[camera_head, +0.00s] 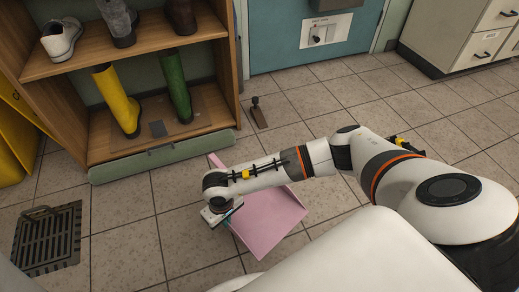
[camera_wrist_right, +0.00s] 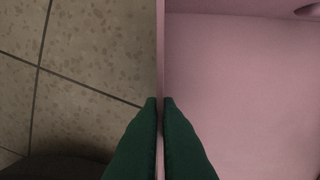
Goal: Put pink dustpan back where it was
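The pink dustpan (camera_head: 275,222) lies on the tiled floor in front of the wooden shelf, partly hidden under my right forearm. My right gripper (camera_head: 231,212) is at the dustpan's left edge. In the right wrist view, the two green fingers (camera_wrist_right: 160,102) are closed on either side of the thin side wall of the dustpan (camera_wrist_right: 240,90), with floor to the left and the pan's inner face to the right. My left gripper is not in view.
The wooden shelf (camera_head: 228,80) holds a yellow boot (camera_head: 118,100), a green boot (camera_head: 175,85) and other footwear. A green board (camera_head: 160,157) lies along its base. A floor drain (camera_head: 47,238) is at left. A brown doorstop-like object (camera_head: 259,114) is near the teal door (camera_head: 300,45). Floor at upper right is clear.

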